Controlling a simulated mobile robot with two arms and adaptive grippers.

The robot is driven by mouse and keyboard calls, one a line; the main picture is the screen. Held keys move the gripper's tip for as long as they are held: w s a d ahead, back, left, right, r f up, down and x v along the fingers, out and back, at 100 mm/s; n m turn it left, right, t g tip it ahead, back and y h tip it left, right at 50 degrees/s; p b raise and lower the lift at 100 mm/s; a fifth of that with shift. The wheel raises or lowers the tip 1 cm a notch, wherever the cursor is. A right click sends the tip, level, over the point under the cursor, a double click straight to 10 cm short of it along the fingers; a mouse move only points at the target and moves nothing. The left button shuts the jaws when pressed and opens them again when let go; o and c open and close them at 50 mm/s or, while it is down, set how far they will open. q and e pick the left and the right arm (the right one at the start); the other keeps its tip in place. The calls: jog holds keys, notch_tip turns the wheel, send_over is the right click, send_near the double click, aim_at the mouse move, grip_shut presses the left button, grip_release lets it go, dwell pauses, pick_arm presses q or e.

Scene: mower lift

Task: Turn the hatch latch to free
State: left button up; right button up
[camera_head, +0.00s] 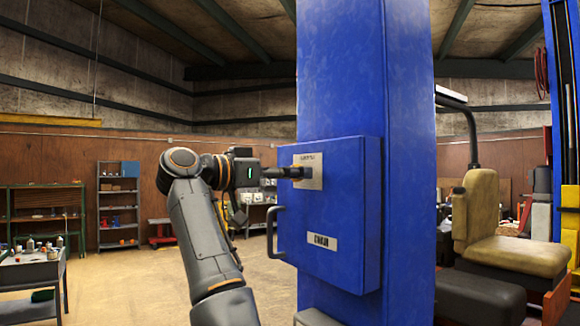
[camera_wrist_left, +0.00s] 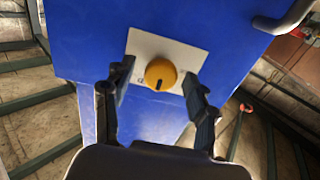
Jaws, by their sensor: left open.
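The hatch is a blue box door (camera_head: 325,215) on the blue column. A pale plate (camera_head: 310,170) is fixed near its upper left. In the left wrist view the latch is a round orange-yellow knob (camera_wrist_left: 160,75) with a dark mark at its lower edge, on the pale plate (camera_wrist_left: 140,45). My left gripper (camera_head: 290,172) reaches the plate from the left and hides the knob in the head view. In the left wrist view its open fingers (camera_wrist_left: 158,90) stand on either side of the knob, with gaps visible. My right gripper is not in view.
A dark handle (camera_head: 272,232) sticks out from the hatch's left edge, below my left gripper. The blue column (camera_head: 365,70) rises behind the hatch. A yellowish seat (camera_head: 505,235) stands to the right. A workbench (camera_head: 35,270) and shelves (camera_head: 118,205) are at the left, with open floor between.

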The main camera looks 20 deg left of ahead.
pick_arm(q)
jog(key=shift+w+f, duration=0.1)
jog(key=shift+c, duration=0.8)
jog(key=c, duration=1)
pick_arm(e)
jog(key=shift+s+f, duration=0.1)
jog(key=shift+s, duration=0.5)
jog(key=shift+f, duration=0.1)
pick_arm(q)
jog(key=n+b, duration=0.6)
jog(key=n, duration=1.1)
jog(key=shift+n, duration=0.4)
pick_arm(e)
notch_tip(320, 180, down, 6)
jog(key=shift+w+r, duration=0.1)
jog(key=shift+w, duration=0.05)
